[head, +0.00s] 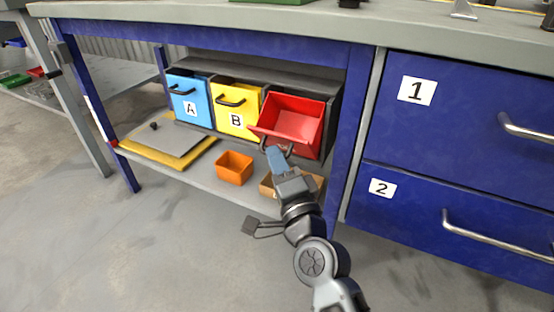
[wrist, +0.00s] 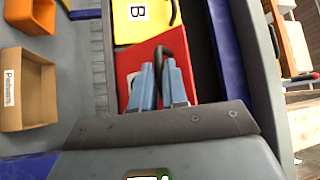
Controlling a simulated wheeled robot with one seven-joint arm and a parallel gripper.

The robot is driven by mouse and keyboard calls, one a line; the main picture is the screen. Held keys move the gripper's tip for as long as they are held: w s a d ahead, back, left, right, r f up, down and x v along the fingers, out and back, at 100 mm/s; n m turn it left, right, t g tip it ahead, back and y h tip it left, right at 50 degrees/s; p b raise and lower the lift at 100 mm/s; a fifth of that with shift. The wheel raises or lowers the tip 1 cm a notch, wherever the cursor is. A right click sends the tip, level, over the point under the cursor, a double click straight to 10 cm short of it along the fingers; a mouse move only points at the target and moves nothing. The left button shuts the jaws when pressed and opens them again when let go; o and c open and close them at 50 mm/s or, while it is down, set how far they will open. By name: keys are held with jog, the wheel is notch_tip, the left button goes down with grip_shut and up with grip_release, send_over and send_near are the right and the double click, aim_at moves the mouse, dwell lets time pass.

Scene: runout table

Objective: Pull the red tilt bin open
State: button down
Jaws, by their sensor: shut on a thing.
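The red tilt bin (head: 297,117) is at the right end of a row of three bins under the workbench. It is tilted forward, with its open top and inside showing in the head view. In the wrist view its red front (wrist: 137,60) lies behind my fingers. My gripper (head: 275,150) is at the bin's front, and in the wrist view my gripper (wrist: 160,75) has its two blue-grey fingers shut on the dark handle (wrist: 172,42). Part of the handle is hidden by the fingers.
The blue bin A (head: 188,98) and yellow bin B (head: 234,108) stand upright to the left. An orange box (head: 234,168) and a cardboard box (head: 267,185) sit on the shelf below. Blue drawers (head: 455,110) stand to the right, past the table leg.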

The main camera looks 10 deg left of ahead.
jog(key=shift+w+d+f, duration=0.1)
jog(key=shift+d+f, duration=0.05)
jog(key=shift+f, duration=0.2)
jog(key=c, duration=1.4)
grip_release()
jog(key=shift+o, duration=1)
jog(key=shift+r, duration=0.1)
jog(key=v, duration=0.7)
jog(key=shift+s, duration=0.35)
jog(key=shift+d, duration=0.15)
